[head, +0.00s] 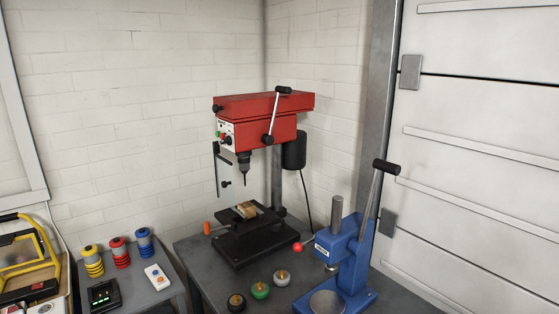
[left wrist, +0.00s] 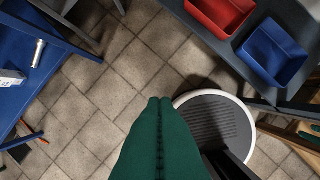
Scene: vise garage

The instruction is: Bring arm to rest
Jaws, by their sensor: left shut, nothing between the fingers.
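My left gripper (left wrist: 160,103) shows in the left wrist view as two green fingers pressed together along a dark seam. It is shut and empty, pointing down over the tiled floor. No gripper shows in the head view, and my right gripper is in neither view.
The left wrist view shows a red bin (left wrist: 222,14) and a blue bin (left wrist: 271,52) at upper right, and a blue surface (left wrist: 45,75) at left. The head view shows a red drill press (head: 262,118) and a blue press (head: 345,255) on a grey bench (head: 195,250).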

